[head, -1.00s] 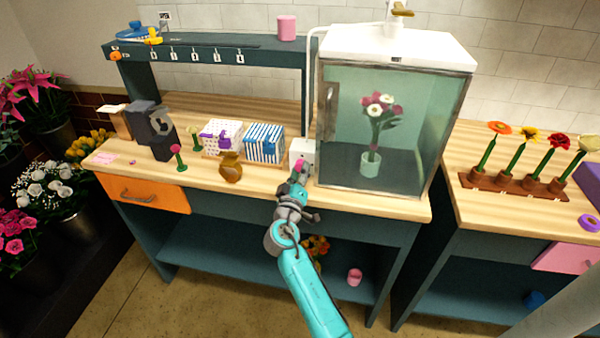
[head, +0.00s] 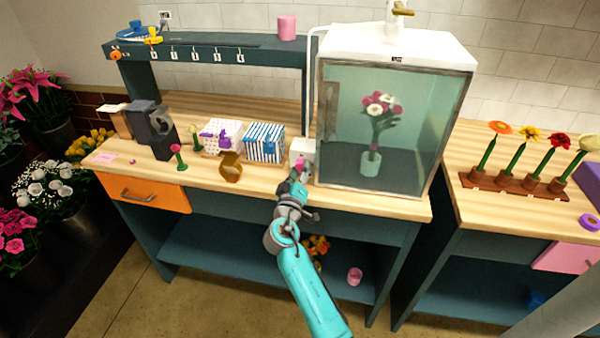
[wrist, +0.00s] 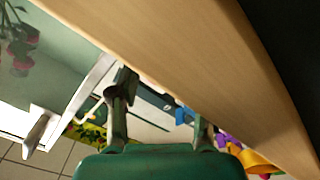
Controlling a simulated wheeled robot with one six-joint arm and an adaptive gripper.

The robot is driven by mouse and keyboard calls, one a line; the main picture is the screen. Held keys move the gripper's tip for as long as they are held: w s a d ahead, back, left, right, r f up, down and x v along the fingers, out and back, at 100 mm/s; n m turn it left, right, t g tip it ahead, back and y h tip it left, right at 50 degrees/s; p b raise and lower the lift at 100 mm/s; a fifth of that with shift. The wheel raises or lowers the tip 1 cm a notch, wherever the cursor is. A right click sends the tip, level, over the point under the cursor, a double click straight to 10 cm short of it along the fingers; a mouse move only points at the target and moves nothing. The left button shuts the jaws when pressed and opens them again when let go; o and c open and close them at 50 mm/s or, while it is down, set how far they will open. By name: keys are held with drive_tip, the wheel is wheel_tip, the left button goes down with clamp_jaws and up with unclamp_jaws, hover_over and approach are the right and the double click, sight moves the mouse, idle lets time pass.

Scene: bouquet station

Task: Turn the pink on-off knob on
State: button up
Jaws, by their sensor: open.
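The pink knob (head: 300,163) shows as a small pink spot on the front of a white box (head: 303,149), which stands on the wooden counter just left of the glass cabinet. My gripper (head: 298,177) is open, right in front of the knob and partly covering it and the box. I cannot tell whether it touches the knob. In the wrist view the two dark fingers of my gripper (wrist: 160,118) are spread apart with no object clearly held between them. The knob cannot be made out in that view.
The glass cabinet (head: 345,130) with a bouquet inside stands close to the right of my gripper. A blue-striped box (head: 265,148) and a gold-brown item (head: 231,170) are to the left. The orange drawer (head: 146,194) is below the counter at the left.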

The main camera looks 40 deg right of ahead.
wheel_tip(320, 180, up, 10)
drive_tip(key=shift+f, duration=0.2)
idle(0.7)
